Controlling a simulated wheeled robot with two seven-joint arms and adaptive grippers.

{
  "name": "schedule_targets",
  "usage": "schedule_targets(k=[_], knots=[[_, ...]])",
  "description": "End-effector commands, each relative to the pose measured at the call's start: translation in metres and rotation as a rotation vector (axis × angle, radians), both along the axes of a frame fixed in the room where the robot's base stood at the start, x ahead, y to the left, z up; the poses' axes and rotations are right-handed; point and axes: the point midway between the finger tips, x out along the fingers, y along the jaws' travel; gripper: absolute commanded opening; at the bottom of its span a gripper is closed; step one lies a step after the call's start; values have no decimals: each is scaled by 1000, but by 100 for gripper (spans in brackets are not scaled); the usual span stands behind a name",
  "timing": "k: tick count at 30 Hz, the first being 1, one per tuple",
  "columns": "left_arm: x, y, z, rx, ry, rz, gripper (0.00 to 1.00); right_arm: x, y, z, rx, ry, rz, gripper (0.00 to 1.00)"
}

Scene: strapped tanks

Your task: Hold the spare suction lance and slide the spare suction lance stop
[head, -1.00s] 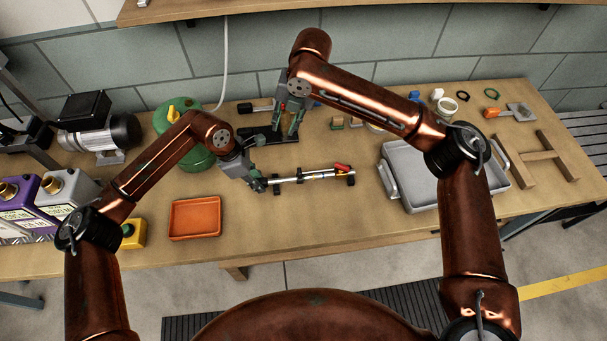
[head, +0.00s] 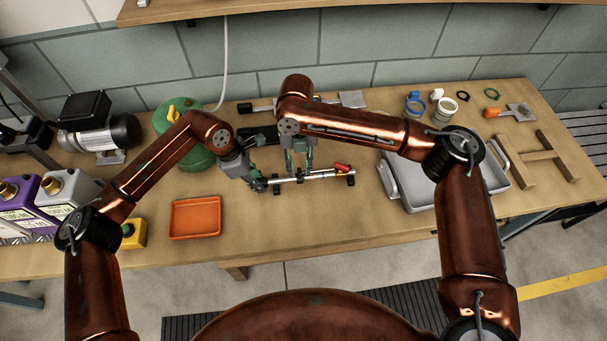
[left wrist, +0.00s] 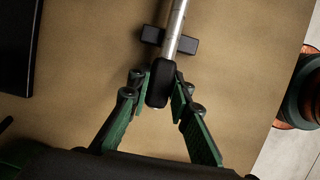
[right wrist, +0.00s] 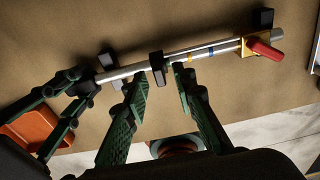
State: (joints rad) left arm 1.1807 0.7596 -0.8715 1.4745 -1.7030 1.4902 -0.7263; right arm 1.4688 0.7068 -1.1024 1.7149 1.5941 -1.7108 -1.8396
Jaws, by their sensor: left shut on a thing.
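The spare suction lance (head: 325,174) is a thin metal rod lying across low black supports on the bench. My left gripper (head: 264,184) is shut on its black end (left wrist: 160,84). A yellow block with a red lever (right wrist: 262,47), apparently the stop, sits on the rod near its far end. Yellow and blue bands mark the rod left of it. My right gripper (right wrist: 160,76) is open above the middle of the rod, one fingertip either side of a black piece (right wrist: 157,68). I cannot tell whether the fingers touch it.
An orange tray (head: 195,236) lies front left. A grey tray (head: 396,190) stands to the right of the lance. A green tank (head: 180,107) and a motor (head: 103,136) are behind left. Bare bench lies in front of the lance.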

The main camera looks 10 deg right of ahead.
Motion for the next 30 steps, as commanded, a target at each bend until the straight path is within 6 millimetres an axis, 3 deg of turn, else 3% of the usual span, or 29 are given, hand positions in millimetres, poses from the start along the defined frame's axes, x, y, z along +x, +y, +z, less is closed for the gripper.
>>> schedule_targets(k=[6,17,27,30], knots=[[0,0,0,0,0,0,0,-2,0,-16,0,0,0,25],[0,0,0,0,0,0,0,-2,0,-19,0,0,0,25],[0,0,0,0,0,0,0,-2,0,-19,0,-1,-1,1],[0,0,0,-1,0,0,0,-2,0,-19,0,-1,-1,0]])
